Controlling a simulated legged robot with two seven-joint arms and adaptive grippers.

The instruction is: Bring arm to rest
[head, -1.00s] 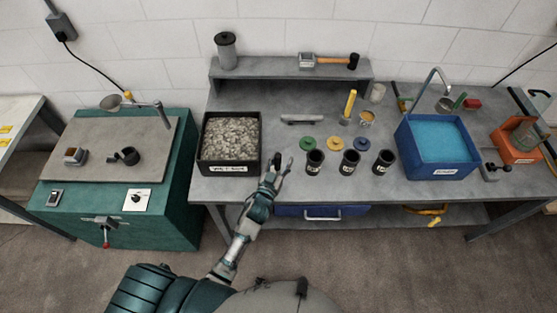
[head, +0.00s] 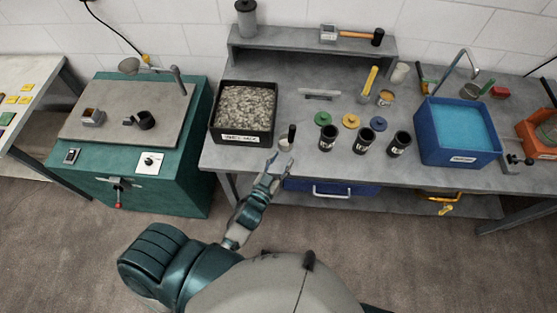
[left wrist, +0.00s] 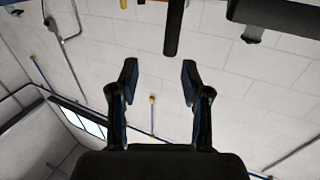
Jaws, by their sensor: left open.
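My right gripper is in neither view.
The grey workbench (head: 242,156) holds a black bin of grey stones (head: 246,105), several black cups (head: 328,137) and a blue tub (head: 457,141). A teal cabinet (head: 185,165) stands at left.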

